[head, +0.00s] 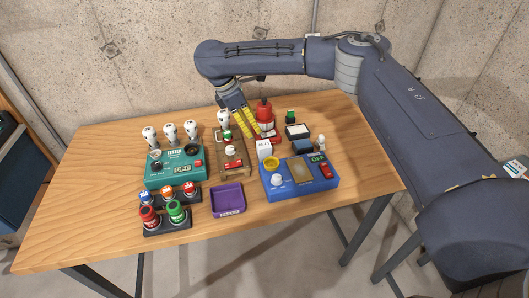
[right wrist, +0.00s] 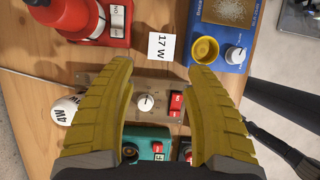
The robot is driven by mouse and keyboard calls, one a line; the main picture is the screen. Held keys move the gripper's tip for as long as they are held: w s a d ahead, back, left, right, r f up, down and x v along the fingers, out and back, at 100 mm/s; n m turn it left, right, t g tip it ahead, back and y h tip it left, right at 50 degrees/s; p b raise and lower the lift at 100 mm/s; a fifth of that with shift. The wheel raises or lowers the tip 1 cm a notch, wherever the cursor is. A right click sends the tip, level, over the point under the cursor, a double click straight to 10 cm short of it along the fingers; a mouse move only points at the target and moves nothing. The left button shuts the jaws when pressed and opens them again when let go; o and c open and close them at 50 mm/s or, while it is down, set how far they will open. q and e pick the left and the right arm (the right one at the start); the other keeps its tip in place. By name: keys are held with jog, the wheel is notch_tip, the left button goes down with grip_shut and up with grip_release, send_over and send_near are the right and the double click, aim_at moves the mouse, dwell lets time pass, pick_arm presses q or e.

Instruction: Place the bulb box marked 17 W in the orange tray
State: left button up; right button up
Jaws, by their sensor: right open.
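The white bulb box marked 17 W (right wrist: 161,46) is at the upper middle of the right wrist view, just beyond my fingertips. In the head view a white box (head: 264,148) stands right of the brown panel and behind the blue one. My right gripper (head: 248,132) has yellow fingers and hangs near the red device. In the right wrist view the right gripper (right wrist: 160,68) is open, with nothing held between its fingers. I see no orange tray; the one tray in view is purple (head: 228,199), at the front middle of the table. My left gripper is not in view.
A teal panel (head: 175,166), a brown panel (head: 233,165) and a blue panel (head: 300,182) crowd the table. A red device (head: 265,117) stands behind. White bulbs (head: 170,131) line the back left. Racks with coloured knobs (head: 166,218) sit front left. The table's left side is clear.

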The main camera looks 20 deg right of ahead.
aim_at(262, 144)
jog(key=shift+x, duration=6.1)
jog(key=shift+s+a+f, duration=0.1)
jog(key=shift+a, duration=0.1)
jog(key=shift+c, duration=0.3)
jog(key=c, duration=0.9)
